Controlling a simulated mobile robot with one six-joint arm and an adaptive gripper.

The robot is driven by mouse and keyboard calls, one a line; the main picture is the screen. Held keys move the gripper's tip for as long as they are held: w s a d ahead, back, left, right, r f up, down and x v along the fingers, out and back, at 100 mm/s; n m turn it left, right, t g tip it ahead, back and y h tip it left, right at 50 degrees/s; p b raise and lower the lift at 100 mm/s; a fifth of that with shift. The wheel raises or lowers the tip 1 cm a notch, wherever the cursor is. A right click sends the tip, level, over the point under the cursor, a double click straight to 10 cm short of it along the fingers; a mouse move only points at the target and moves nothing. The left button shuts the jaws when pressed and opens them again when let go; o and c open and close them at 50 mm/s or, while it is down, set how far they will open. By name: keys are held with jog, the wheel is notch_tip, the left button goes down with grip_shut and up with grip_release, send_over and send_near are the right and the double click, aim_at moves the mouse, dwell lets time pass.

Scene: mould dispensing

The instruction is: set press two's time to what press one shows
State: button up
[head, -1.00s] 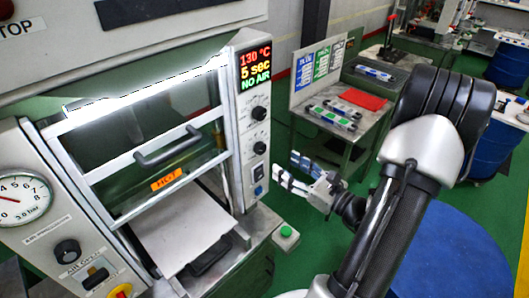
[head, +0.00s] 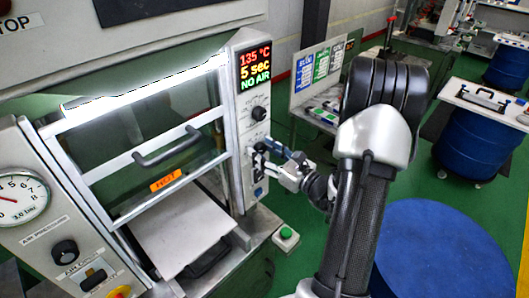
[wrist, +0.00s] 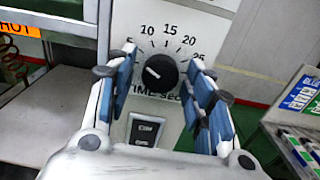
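The press in front of me (head: 240,130) has a display (head: 255,66) reading 135 °C, 5 sec and NO AIR. Its time knob (wrist: 160,71) is black, with a scale from 5 to 25 and "TIME sec" printed below. The knob's white mark points to the upper left, toward the 5. My gripper (wrist: 165,90) is open, with blue-padded fingers to the left and right of the knob. In the head view my gripper (head: 270,160) is at the panel's lower knob and partly hides it. Whether the fingers touch the knob is unclear.
An upper knob (head: 259,113) sits above the time knob, and a rocker switch (wrist: 146,130) below. A green button box (head: 286,238) stands at the press's right corner. A pressure gauge (head: 20,198) is at left. A side table with boards (head: 318,75) stands behind.

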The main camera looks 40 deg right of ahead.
jog(key=c, duration=0.9)
jog(key=shift+r+m+p, duration=0.15)
jog(key=shift+m+p, duration=0.8)
jog(key=shift+m, duration=0.05)
jog(key=shift+m+p, duration=1.4)
jog(key=shift+m, duration=0.4)
jog(key=o, duration=1.1)
jog(key=shift+c, duration=0.2)
